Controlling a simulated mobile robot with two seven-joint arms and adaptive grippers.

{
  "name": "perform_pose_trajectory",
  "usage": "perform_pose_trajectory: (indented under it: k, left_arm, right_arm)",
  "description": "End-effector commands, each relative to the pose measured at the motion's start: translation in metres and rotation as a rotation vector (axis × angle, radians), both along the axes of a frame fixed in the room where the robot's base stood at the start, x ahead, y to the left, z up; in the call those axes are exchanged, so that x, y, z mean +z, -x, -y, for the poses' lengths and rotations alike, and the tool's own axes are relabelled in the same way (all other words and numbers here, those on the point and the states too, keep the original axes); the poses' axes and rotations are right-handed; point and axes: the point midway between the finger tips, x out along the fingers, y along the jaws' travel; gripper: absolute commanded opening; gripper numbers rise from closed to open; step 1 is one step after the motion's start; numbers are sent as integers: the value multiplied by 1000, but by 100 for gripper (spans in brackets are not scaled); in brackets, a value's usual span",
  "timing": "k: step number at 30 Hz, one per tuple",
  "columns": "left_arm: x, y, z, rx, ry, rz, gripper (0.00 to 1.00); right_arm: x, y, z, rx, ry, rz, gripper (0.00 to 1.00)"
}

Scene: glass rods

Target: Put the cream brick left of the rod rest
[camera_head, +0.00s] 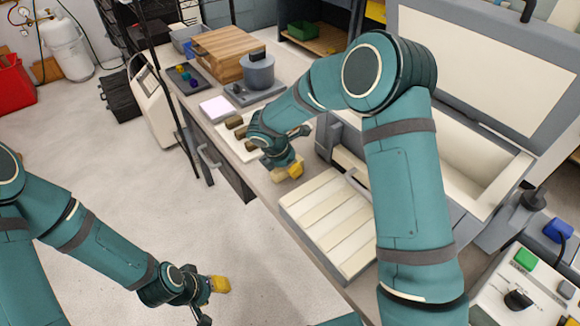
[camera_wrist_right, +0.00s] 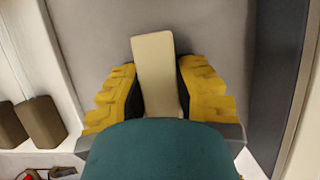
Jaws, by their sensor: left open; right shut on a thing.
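The cream brick (camera_wrist_right: 156,62) stands out between the yellow fingers of my right gripper (camera_wrist_right: 157,92) in the right wrist view. The fingers press on both its sides, over a plain grey surface; I cannot tell whether it touches that surface. In the head view my right gripper (camera_head: 288,172) is low over the bench, just left of a slatted cream panel, and the brick is not clearly visible there. I cannot pick out the rod rest for certain. My left gripper (camera_head: 218,285) is open and empty over the floor, away from the bench.
A white tray (camera_wrist_right: 62,62) with brown bricks (camera_wrist_right: 42,122) lies beside my right gripper. The slatted cream panel (camera_head: 330,215) and an open cream-lined box (camera_head: 470,150) are to the right. A grey pot (camera_head: 258,72) and a wooden block (camera_head: 222,50) stand farther back.

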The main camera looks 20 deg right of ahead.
Motion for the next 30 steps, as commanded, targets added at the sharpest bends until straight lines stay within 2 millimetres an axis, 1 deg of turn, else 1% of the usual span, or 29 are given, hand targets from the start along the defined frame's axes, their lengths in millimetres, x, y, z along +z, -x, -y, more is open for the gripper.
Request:
perform_pose_trajectory:
  k: [5,6,7,8,17,20,23,30]
  left_arm:
    - [-2,0,0,0,0,1,46]
    - [-2,0,0,0,0,1,46]
    - [-2,0,0,0,0,1,46]
    - [-2,0,0,0,0,1,46]
    - [-1,0,0,0,0,1,46]
    - [2,0,0,0,0,0,46]
    - [4,0,0,0,0,-1,46]
    - [14,1,0,0,0,-2,46]
  right_arm:
    - [-3,0,0,0,0,0,0]
    - [-4,0,0,0,0,0,34]
    - [-3,0,0,0,0,0,45]
    - [-3,0,0,0,0,0,51]
    - [-2,0,0,0,0,0,51]
    - [3,0,0,0,0,0,51]
    - [14,1,-5,1,-1,3,51]
    - [60,8,-23,2,-1,3,51]
